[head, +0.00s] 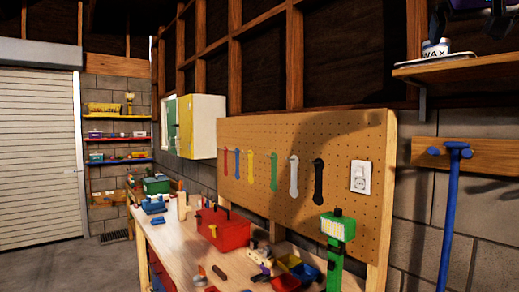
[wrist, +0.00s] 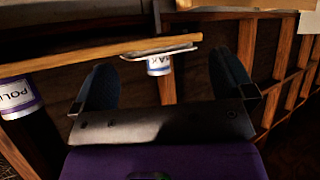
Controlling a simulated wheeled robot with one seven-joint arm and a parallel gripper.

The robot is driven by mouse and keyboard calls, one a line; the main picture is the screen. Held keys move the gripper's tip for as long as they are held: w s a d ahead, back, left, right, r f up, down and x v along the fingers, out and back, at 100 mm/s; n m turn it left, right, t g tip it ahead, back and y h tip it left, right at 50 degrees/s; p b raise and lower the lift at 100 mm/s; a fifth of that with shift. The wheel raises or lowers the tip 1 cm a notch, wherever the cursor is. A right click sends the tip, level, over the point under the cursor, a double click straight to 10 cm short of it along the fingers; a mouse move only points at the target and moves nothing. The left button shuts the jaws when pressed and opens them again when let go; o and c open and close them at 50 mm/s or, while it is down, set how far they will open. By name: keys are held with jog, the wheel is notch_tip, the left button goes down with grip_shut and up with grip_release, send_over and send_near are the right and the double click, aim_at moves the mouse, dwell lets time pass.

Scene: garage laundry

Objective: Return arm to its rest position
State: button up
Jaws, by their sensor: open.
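My gripper (head: 468,24) shows at the top right edge of the head view, dark with some purple, partly cut off by the frame. It is above the wooden shelf, up and right of the white WAX can (head: 435,48). In the wrist view my gripper (wrist: 165,70) has its two dark fingers spread wide, and nothing is clasped between them. The WAX can (wrist: 158,65) appears upside down beyond the gap, apart from the fingers. Most of my arm is out of view.
The WAX can stands on a thin pale dish (head: 434,59) on the wooden shelf (head: 470,70). A POLI-labelled can (wrist: 18,97) is also by the shelf in the wrist view. A workbench (head: 178,248) with a red toolbox (head: 222,232) and a pegboard (head: 340,150) stand left.

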jog(key=s+a+f+n+g+y, duration=0.1)
jog(key=s+f, duration=0.4)
jog(key=f, duration=0.7)
jog(key=s+a+f+n+g+y, duration=0.1)
jog(key=s+a+f+g, duration=0.2)
jog(key=f, duration=1)
jog(key=s+a+f+n+g+y, duration=0.1)
jog(key=s+a+f+y, duration=0.1)
jog(key=s+f, duration=0.5)
notch_tip(320, 180, down, 6)
jog(key=shift+s+a+r+n+g, duration=0.1)
jog(key=shift+s+a+n+g, duration=0.25)
jog(key=shift+a+n+g, duration=0.05)
